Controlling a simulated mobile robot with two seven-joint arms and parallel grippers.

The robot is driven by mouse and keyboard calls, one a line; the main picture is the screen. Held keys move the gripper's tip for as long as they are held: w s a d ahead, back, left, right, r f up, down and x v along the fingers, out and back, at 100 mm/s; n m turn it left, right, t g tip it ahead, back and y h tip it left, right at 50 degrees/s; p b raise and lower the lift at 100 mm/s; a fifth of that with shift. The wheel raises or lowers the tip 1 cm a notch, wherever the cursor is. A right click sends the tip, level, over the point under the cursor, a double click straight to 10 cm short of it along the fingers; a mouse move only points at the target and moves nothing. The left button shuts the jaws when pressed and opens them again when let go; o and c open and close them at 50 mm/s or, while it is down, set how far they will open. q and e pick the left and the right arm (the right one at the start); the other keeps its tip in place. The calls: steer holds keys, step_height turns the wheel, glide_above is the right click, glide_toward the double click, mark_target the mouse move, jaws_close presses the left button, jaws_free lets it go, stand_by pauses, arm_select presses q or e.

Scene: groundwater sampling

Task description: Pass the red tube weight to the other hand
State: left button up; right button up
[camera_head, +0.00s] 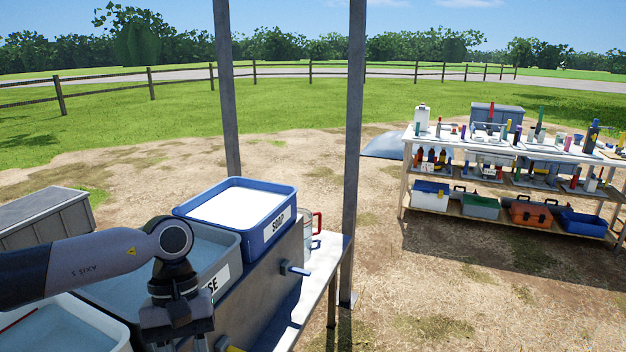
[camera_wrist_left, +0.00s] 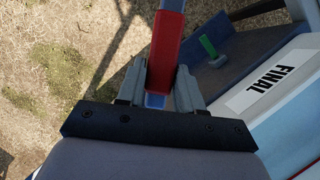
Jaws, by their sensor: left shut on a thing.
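My left gripper (camera_head: 178,318) hangs over the near side of the wash basins in the head view; its fingertips are hard to make out there. In the left wrist view my left gripper (camera_wrist_left: 158,88) is shut on the red tube weight (camera_wrist_left: 168,42). The weight is a long red bar that runs up between the fingers, with a blue-grey part showing at its lower end. I cannot make out the weight in the head view. My right gripper is in neither view.
A blue SOAP basin (camera_head: 283,207) and a grey basin (camera_head: 222,262) stand by my left arm. A FINAL basin (camera_wrist_left: 245,115) and a green-handled tap (camera_wrist_left: 208,46) are beside the gripper. Metal posts (camera_head: 354,150) rise behind. A loaded workbench (camera_head: 403,175) stands far right across open dirt.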

arm_select(q)
steer(key=a+m, duration=0.1)
steer(key=s+a+m+y, duration=0.1)
steer(key=a+r+m+p, duration=0.1)
steer(key=shift+s+a+m, duration=0.1)
steer(key=shift+s+m, duration=0.1)
steer(key=shift+m, duration=0.1)
